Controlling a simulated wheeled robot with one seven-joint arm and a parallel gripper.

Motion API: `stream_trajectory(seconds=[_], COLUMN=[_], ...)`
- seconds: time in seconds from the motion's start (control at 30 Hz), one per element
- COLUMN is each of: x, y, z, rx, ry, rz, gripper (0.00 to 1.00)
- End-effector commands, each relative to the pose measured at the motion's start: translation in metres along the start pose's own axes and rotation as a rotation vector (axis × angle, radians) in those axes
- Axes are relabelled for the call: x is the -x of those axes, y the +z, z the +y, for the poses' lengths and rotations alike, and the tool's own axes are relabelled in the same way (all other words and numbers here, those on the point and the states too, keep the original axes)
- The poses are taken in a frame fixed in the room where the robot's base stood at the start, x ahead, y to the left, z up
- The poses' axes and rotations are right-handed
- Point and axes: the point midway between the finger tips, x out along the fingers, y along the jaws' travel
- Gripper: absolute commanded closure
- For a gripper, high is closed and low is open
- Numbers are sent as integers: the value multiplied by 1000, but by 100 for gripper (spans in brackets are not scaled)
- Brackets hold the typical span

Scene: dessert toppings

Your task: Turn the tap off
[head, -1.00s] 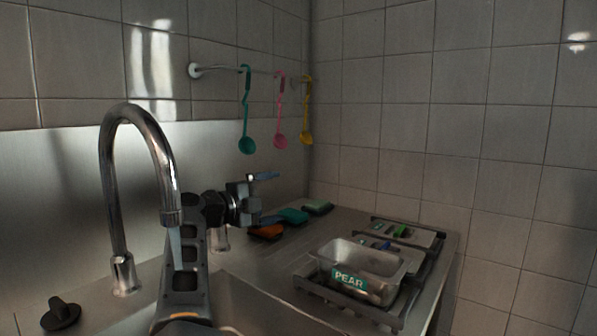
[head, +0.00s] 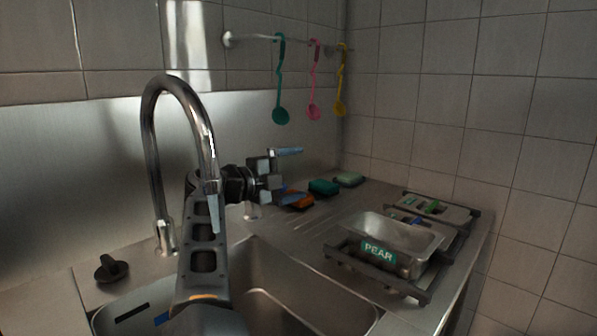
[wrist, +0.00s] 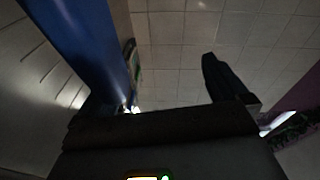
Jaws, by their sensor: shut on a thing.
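The chrome gooseneck tap (head: 151,170) stands at the left of the sink, its spout end in front of my arm. A short pale streak shows below the spout; I cannot tell if it is flowing water. A blue lever (head: 288,151) sticks out at my gripper (head: 276,168), above a small chrome post (head: 252,211). My gripper is shut on this blue lever. In the wrist view a long blue piece (wrist: 82,35) runs along the left, and a dark finger stands at the right. The contact itself is hidden.
A black knob (head: 111,268) sits on the ledge at left. Orange (head: 297,200), teal (head: 324,187) and green (head: 349,179) sponges lie behind the gripper. A metal PEAR tub (head: 405,236) stands on a rack at right. Three ladles hang on the wall rail (head: 250,37).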

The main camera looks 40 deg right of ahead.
Motion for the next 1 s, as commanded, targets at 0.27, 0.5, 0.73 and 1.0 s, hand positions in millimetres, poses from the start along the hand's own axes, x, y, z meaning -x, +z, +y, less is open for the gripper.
stream_trajectory(seconds=[0.27,0.5,0.73,1.0], x=[22,38,43,42], y=[-5,-8,-10,-10], z=[-13,-10,-4,-2], rx=[-14,-13,-8,-6], ry=[-16,-14,-10,-8], rz=[-5,-6,-3,-2], gripper=[24,53,53,53])
